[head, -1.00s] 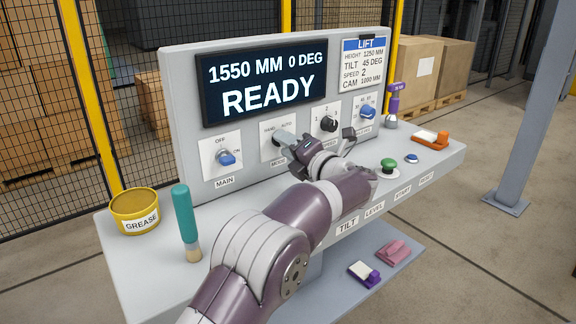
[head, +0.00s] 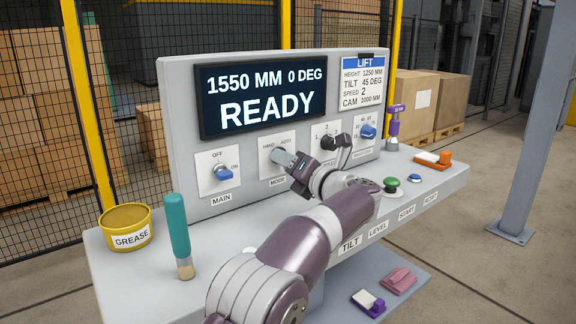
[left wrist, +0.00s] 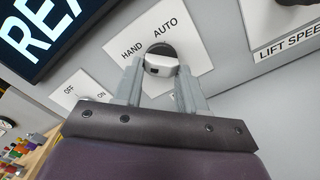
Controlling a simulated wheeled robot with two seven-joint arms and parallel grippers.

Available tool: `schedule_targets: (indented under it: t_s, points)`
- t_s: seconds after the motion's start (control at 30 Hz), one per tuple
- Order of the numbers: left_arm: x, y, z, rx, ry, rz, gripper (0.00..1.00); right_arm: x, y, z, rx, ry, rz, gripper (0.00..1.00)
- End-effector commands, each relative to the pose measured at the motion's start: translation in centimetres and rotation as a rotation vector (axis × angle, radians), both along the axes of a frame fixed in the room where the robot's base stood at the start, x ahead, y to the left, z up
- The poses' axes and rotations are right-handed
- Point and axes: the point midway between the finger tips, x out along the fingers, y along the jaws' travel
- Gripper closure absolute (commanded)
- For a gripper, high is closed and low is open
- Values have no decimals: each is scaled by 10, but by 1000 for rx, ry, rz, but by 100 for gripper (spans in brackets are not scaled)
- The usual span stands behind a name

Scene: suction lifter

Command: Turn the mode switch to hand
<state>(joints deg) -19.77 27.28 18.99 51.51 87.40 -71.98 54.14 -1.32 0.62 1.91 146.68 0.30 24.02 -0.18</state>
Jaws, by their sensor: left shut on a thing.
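The mode switch (left wrist: 161,66) has a pale handle on a dark round base, set on a white plate (left wrist: 150,32) marked HAND and AUTO. My left gripper (left wrist: 160,88) is shut on the handle, with one finger on each side of it in the left wrist view. In the head view my left gripper (head: 284,157) reaches the panel at the MODE plate and hides most of the switch. I cannot tell clearly which label the handle points at. My right gripper is not in view.
The display (head: 264,95) reads READY. A grease tub (head: 125,228), a teal-handled brush (head: 178,235) and a green button (head: 391,184) are on the console.

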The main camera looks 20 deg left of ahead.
Motion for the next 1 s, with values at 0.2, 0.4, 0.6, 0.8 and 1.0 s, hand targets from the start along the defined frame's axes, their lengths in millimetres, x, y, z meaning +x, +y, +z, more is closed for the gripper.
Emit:
schedule_targets:
  t_s: [0.2, 0.4, 0.6, 0.8, 1.0]
  points:
    - [0, 0, -5, -3, 7, 2, 56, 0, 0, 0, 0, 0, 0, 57]
    - [0, 0, -3, -2, 5, 1, 34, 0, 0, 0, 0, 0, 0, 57]
    - [-2, -3, -1, 0, 3, -1, 34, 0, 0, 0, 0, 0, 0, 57]
    - [-28, -38, 0, 0, 4, -5, 34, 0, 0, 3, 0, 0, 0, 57]
    - [-61, -79, -1, 0, 4, -3, 34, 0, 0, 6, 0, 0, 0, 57]
